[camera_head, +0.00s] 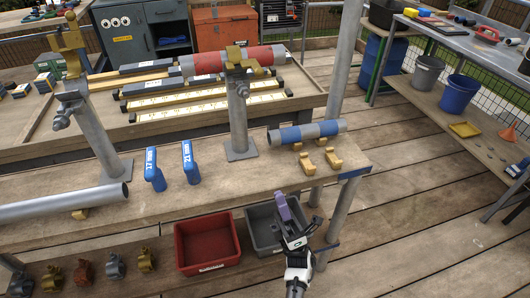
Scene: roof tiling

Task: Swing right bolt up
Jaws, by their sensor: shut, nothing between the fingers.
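The right upright tube (238,125) stands on the bench with a brass coupler (236,56) at its top. A small grey bolt or nut (243,90) shows just below that coupler; its exact angle is too small to tell. The left upright tube (98,135) carries another brass coupler (70,42), with a grey bolt (60,119) low at its side. My gripper (281,205) is at the bench's front edge, in front of the grey bin, well below and right of the right coupler. It looks shut and empty, with a purple part at its tip.
Red (207,243) and grey (262,232) bins sit below.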

